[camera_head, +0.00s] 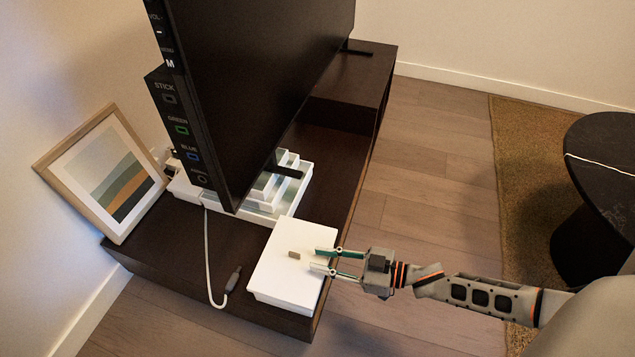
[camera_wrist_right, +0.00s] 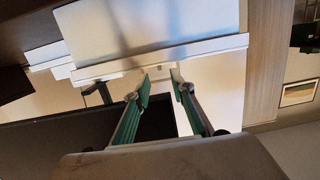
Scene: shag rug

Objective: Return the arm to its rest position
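My right gripper (camera_head: 317,260) reaches in from the right in the head view. Its two green-padded fingers are apart with nothing between them. The fingertips overlap the right part of a white box (camera_head: 285,278) on the dark TV bench; I cannot tell whether they touch it. In the right wrist view the open fingers (camera_wrist_right: 162,82) show in front of the white box (camera_wrist_right: 150,28). My left gripper is in neither view.
A large TV (camera_head: 255,80) stands on the dark bench (camera_head: 235,245). White stacked trays (camera_head: 268,192), a cable (camera_head: 208,265) and a framed picture (camera_head: 105,180) are near it. A round black table (camera_head: 600,165) stands at right. Wood floor (camera_head: 430,170) lies between.

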